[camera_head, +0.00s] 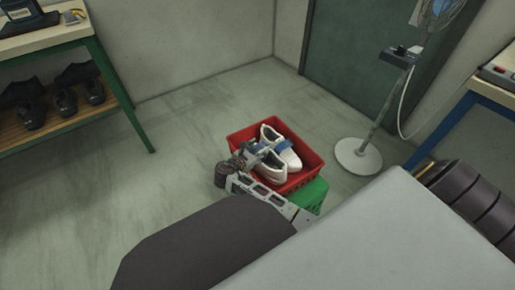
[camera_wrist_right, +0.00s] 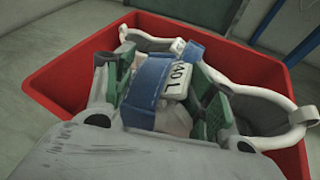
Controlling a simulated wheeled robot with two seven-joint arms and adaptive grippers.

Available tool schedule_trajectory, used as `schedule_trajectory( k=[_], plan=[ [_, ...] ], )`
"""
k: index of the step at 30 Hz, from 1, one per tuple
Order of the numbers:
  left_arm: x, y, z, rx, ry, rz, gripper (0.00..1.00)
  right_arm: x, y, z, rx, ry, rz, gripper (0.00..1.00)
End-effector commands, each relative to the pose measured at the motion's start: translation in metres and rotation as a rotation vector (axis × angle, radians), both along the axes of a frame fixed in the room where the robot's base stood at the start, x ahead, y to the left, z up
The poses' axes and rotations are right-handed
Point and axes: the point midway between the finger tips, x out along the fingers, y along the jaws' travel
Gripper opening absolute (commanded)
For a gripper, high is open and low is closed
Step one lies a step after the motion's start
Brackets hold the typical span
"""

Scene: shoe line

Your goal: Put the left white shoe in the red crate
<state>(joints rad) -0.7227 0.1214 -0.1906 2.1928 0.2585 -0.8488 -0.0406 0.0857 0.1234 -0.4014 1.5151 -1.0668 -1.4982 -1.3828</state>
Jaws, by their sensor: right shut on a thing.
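The left white shoe (camera_head: 269,171) is inside the red crate (camera_head: 317,163) on the floor. In the right wrist view its blue band (camera_wrist_right: 148,82) carries a white tag reading "40 L". My right gripper (camera_head: 257,153) reaches over the crate's near left side and is shut on this shoe; the green finger pads (camera_wrist_right: 166,88) stand on either side of the band. Another white shoe (camera_head: 291,158) with a blue part lies beside it in the crate. The shoe soles and the crate floor are hidden. My left gripper is not in view.
A green crate (camera_head: 312,194) shows by the red crate's near right side. A fan stand (camera_head: 358,156) is to the right. A green-framed bench (camera_head: 125,100) with dark shoes (camera_head: 65,104) stands at the left. The floor between bench and crate is clear.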

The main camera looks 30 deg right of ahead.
Motion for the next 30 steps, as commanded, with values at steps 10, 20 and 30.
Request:
schedule_trajectory(
  k=[10,20,30],
  plan=[
    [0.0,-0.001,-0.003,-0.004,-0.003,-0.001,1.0,0.001,0.0,-0.02,0.0,-0.002,-0.001,0.0],
    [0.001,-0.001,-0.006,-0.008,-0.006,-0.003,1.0,0.001,0.0,-0.036,0.0,-0.002,0.0,0.0],
    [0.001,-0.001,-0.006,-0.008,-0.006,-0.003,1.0,0.001,0.0,-0.038,0.0,-0.002,0.0,0.0]
  ],
)
